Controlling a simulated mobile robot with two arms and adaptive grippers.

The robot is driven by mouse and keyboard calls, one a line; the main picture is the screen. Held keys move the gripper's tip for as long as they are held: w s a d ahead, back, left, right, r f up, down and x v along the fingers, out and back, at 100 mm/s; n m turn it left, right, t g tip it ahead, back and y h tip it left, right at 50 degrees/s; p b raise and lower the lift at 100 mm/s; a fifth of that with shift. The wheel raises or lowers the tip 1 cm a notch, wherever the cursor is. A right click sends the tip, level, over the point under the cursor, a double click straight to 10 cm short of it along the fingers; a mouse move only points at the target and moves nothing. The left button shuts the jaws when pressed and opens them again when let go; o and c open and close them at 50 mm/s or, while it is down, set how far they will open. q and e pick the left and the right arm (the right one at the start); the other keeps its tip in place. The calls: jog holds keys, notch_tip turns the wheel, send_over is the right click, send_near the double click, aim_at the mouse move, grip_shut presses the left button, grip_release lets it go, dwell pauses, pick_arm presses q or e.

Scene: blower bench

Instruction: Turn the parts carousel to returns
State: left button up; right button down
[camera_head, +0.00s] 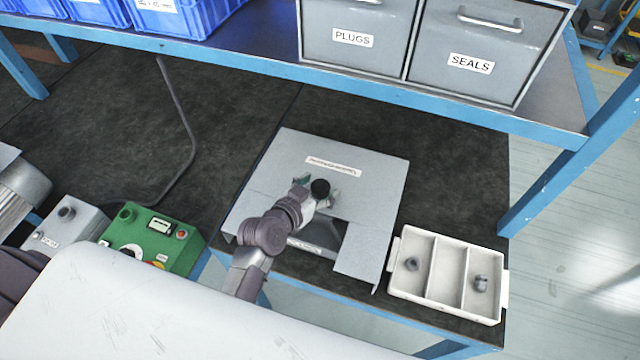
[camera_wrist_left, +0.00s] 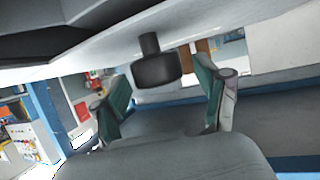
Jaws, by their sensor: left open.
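A light grey sheet-metal cover (camera_head: 375,180) with a small label, too small to read, sits on the bench. It has an opening at its front, with a dark grey surface (camera_head: 322,234) partly visible inside; I cannot tell whether this is the parts carousel. A black knob (camera_head: 320,187) shows over the cover. My left gripper (camera_head: 318,195) is open at the knob, its green-padded fingers either side of it in the picture. The left wrist view shows the knob (camera_wrist_left: 156,70) between the fingers, with gaps on both sides. My right gripper is out of view.
A white divided tray (camera_head: 446,272) with small parts stands right of the cover. A green control box (camera_head: 150,240) stands at left. A blue-edged shelf (camera_head: 400,92) with bins marked PLUGS and SEALS (camera_head: 460,45) hangs over the back. The dark mat behind the cover is clear.

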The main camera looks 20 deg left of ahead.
pick_arm(q)
jog(key=shift+w+d+f, duration=0.1)
jog(key=shift+w, duration=0.2)
grip_shut()
dwell(0.5)
